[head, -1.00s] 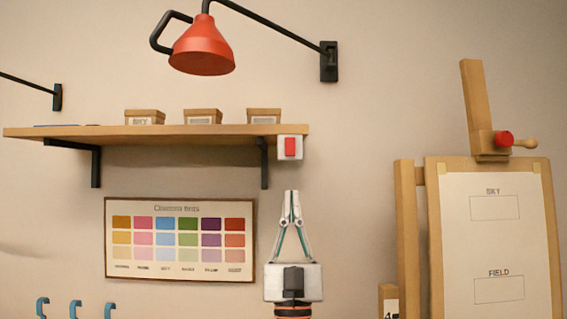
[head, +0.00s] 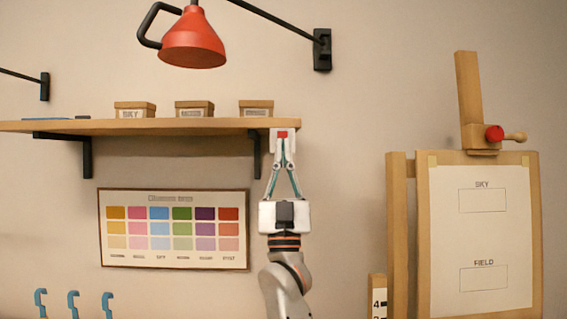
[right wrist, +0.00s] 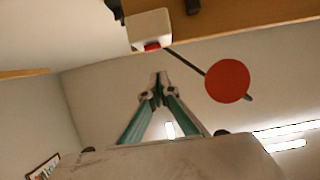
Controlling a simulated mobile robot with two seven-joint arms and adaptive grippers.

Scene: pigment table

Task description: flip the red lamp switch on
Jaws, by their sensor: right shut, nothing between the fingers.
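The red lamp switch (head: 282,134) sits in a white box at the right front end of the wall shelf. It also shows in the right wrist view (right wrist: 152,47), with its white housing (right wrist: 150,27) above it. My right gripper (head: 283,143) points upward with its fingers shut and empty. In the head view its tips overlap the lower part of the switch; I cannot tell whether they touch it. In the right wrist view the fingertips (right wrist: 157,78) appear just below the switch. The red lamp (head: 193,40) hangs above the shelf; it also shows in the right wrist view (right wrist: 228,82). My left gripper is not in view.
The wooden shelf (head: 200,126) carries several small labelled boxes (head: 194,108). Its black bracket (head: 256,155) is just left of my right gripper. A colour chart (head: 174,228) hangs below. An easel (head: 440,230) stands at the right. Bare wall lies between switch and easel.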

